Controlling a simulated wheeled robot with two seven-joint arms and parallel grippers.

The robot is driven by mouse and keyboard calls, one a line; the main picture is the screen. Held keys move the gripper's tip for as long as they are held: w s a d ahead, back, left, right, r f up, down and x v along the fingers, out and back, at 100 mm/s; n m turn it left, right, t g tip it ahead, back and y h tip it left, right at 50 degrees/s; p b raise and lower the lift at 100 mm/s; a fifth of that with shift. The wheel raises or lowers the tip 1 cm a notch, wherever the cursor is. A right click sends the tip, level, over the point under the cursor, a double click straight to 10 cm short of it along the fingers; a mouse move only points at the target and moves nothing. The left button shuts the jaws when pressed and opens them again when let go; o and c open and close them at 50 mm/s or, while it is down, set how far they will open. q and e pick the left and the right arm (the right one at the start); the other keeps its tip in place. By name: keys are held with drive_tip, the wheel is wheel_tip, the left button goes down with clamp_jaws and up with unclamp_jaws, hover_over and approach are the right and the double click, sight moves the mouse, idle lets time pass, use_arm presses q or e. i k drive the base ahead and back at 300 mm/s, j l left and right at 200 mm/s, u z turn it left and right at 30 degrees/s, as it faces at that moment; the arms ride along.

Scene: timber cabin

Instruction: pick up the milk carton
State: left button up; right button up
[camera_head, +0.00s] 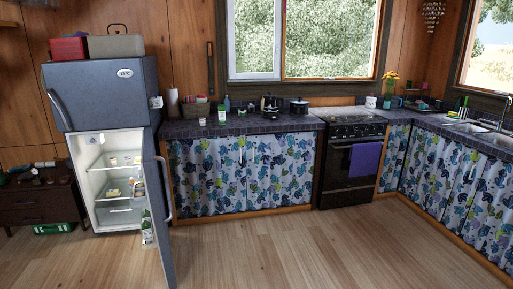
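A small white-and-green container (222,114), which looks like a carton, stands on the dark counter (190,129) near its front edge, left of the stove. It is too small to read, so I cannot tell for sure that it is the milk carton. The fridge (104,94) at the left has its lower door (163,215) open. A white-and-green bottle or carton (147,228) stands low in that door, and another small package (139,188) sits above it. Neither of my grippers is in view.
Wooden floor (270,250) is clear in front of the counter. The open fridge door juts into the room. A black stove (350,160) with a purple towel stands right of the curtained counter. A low dark cabinet (38,203) stands left of the fridge.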

sight(221, 108)
drive_tip(key=i+j, duration=0.1)
drive_tip(key=i, duration=1.05)
drive_tip(key=i+j+u, duration=0.1)
drive_tip(key=i, duration=1)
drive_tip(key=i+j, duration=0.15)
drive_tip(key=i, duration=0.4)
drive_tip(key=i+j, duration=0.15)
drive_tip(key=i, duration=0.35)
drive_tip(key=i+j, duration=0.2)
drive_tip(key=i, duration=0.35)
drive_tip(key=i+j, duration=0.15)
drive_tip(key=i, duration=0.35)
drive_tip(key=i+j, duration=0.3)
drive_tip(key=i+j+z, duration=0.1)
drive_tip(key=i+j, duration=0.2)
drive_tip(key=j, duration=0.25)
drive_tip(key=i+j, duration=0.3)
drive_tip(key=j, duration=0.15)
